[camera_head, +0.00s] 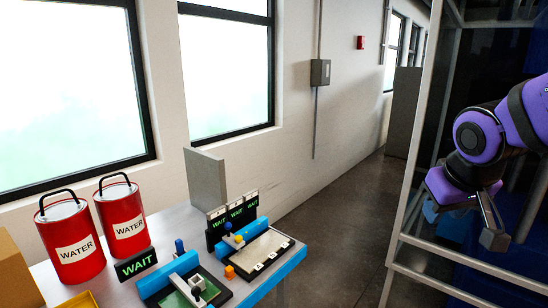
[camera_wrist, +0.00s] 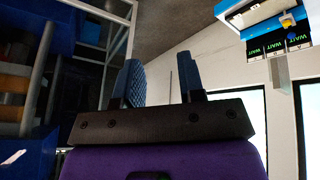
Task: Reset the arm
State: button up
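My purple arm comes in from the right edge in the head view, and my gripper (camera_head: 462,218) hangs at its end in front of a metal-framed cabinet. In the wrist view my gripper (camera_wrist: 160,75) shows two blue ribbed fingers with a clear gap between them. It is open, and nothing shows between the fingers. It is apart from the table and everything on it.
A table (camera_head: 190,225) stands at the lower left with two red WATER buckets (camera_head: 76,240) (camera_head: 124,215), a WAIT sign (camera_head: 136,265) and blue-edged trays (camera_head: 262,250). The metal-framed cabinet (camera_head: 398,228) stands close around my gripper. Floor (camera_head: 335,225) is clear between table and cabinet.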

jog(key=s+r+y, duration=0.1)
jog(key=s+r, duration=0.4)
jog(key=s, duration=0.7)
jog(key=shift+d+r+m, duration=0.3)
jog(key=shift+m, duration=0.1)
